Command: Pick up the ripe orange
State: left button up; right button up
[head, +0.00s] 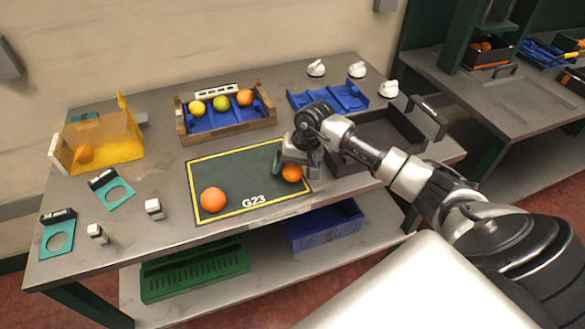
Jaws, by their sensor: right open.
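Two oranges lie on the dark green mat (240,172) with a yellow border and the label G23. One orange (213,200) is in the mat's front left part, clear of the gripper. The other orange (291,174) is near the mat's right edge, partly hidden by my right gripper (289,163). That gripper is open and points down right at this orange; I cannot tell whether it touches it. A further orange (245,97) sits in the wooden-ended blue tray (183,125), beside a green and a yellow fruit. My left gripper is not in view.
A clear yellow bin (118,136) with an orange-coloured fruit stands at the left. Teal ring gauges (115,196) and small white blocks (153,208) lie in front of it. A dark tray (395,130) and a blue rack (345,92) are at the right.

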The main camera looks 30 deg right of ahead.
jog(key=shift+c, duration=0.3)
jog(key=c, duration=1)
jog(key=shift+r, duration=0.1)
